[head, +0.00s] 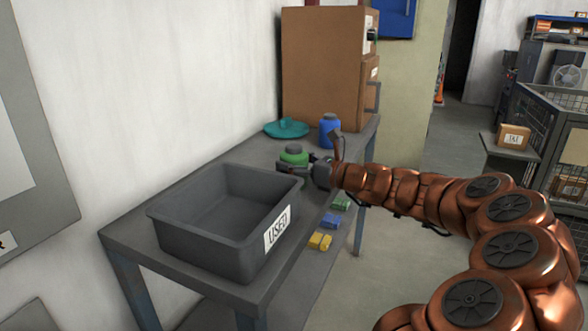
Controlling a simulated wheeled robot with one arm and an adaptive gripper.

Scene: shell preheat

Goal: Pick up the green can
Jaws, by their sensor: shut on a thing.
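My gripper (312,169) reaches in from the right and is shut on the green can.
A grey bin (171,228) labelled USED fills the near part of the table (121,238). A blue can (330,132) stands close behind my gripper, with a teal lid-like thing (287,129) to its left. Brown boxes (324,65) stand at the back. Blue (331,221) and yellow (320,241) blocks lie right of the bin.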

